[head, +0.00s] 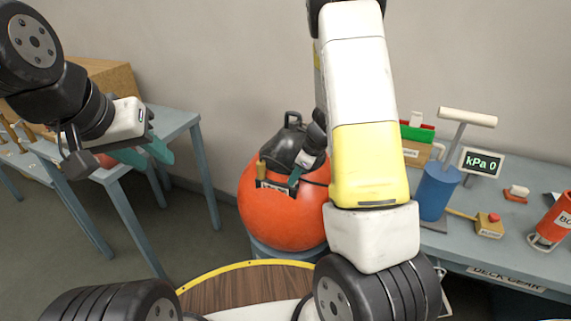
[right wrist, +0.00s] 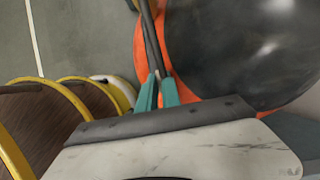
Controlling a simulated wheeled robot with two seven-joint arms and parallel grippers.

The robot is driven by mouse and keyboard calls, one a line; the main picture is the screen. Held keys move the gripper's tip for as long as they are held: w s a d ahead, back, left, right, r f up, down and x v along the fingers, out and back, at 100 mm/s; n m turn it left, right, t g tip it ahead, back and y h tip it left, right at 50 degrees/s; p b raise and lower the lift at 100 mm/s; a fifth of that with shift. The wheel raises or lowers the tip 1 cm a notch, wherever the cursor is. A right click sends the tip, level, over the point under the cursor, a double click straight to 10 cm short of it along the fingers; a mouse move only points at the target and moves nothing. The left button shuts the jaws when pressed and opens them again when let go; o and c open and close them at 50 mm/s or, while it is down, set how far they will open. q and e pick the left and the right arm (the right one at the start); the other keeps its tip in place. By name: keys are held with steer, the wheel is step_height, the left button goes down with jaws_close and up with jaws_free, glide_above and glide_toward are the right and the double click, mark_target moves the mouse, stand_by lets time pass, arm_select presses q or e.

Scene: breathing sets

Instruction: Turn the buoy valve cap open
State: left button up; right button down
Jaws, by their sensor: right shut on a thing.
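The orange buoy (head: 285,222) with a black top (head: 284,145) stands on a blue-grey support in the head view. A small brass-coloured upright piece (head: 262,168) and a label plate (head: 274,187) are on its near side. My right gripper (head: 296,177) is at the buoy beside the label plate. In the right wrist view its teal fingers (right wrist: 158,94) are shut on a thin dark part (right wrist: 153,42) against the orange surface. I cannot tell whether this part is the valve cap. My left gripper (head: 148,154) is open and empty, well left of the buoy.
A blue-grey bench at right (head: 465,240) carries a blue pump (head: 438,192) with a T-handle, a display (head: 482,162) reading "kPa 0", and an orange cylinder (head: 555,220). A side table (head: 183,122) is at left. Open floor lies between that table and the buoy.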

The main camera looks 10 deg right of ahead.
steer(key=n+g, duration=0.1)
steer(key=n, duration=0.3)
steer(key=shift+w+d+n+g, duration=0.1)
steer(key=shift+w+n+g, duration=0.1)
steer(key=shift+n+g, duration=0.15)
steer(key=n+g, duration=0.1)
steer(key=n, duration=0.3)
steer(key=shift+w+g, duration=0.1)
steer(key=shift+g, duration=0.25)
steer(key=n+g, duration=0.1)
steer(key=n, duration=0.3)
steer(key=shift+w, duration=0.1)
steer(key=shift+n+g+h, duration=0.35)
steer(key=shift+n+g, duration=0.05)
steer(key=shift+n, duration=0.75)
steer(key=shift+n+g+h, duration=0.35)
steer(key=shift+n+g, duration=0.05)
steer(key=shift+n, duration=0.7)
steer(key=c, duration=1.8)
jaws_free()
